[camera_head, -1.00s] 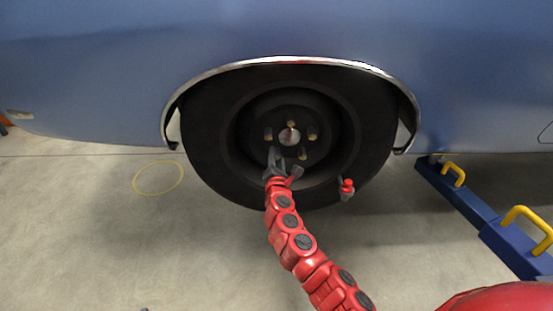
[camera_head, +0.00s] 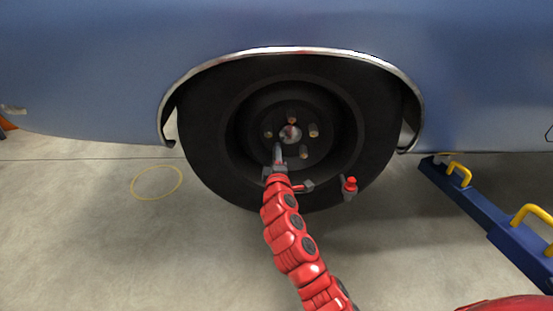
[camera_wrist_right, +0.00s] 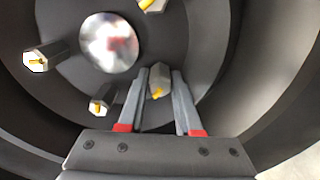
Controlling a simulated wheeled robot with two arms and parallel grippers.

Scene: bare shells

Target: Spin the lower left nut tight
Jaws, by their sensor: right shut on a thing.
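The black wheel (camera_head: 205,125) is under the arch of the blue car. Grey nuts with gold stud ends ring its shiny hub centre (camera_head: 290,134); it also shows in the wrist view (camera_wrist_right: 108,42). My right gripper (camera_head: 278,156) reaches the lower left of the hub and covers the lower left nut in the head view. In the wrist view the two grey fingers (camera_wrist_right: 164,98) stand on either side of this nut (camera_wrist_right: 158,82), shut on it. Another nut (camera_wrist_right: 103,98) sits just left of the fingers, apart from them. My left gripper is not in view.
A small red and grey object (camera_head: 349,187) shows at the tyre's lower right; its support is unclear. A blue lift arm (camera_head: 475,207) with yellow handles (camera_head: 459,173) lies at right. A yellow ring (camera_head: 157,183) lies on the otherwise clear floor at left.

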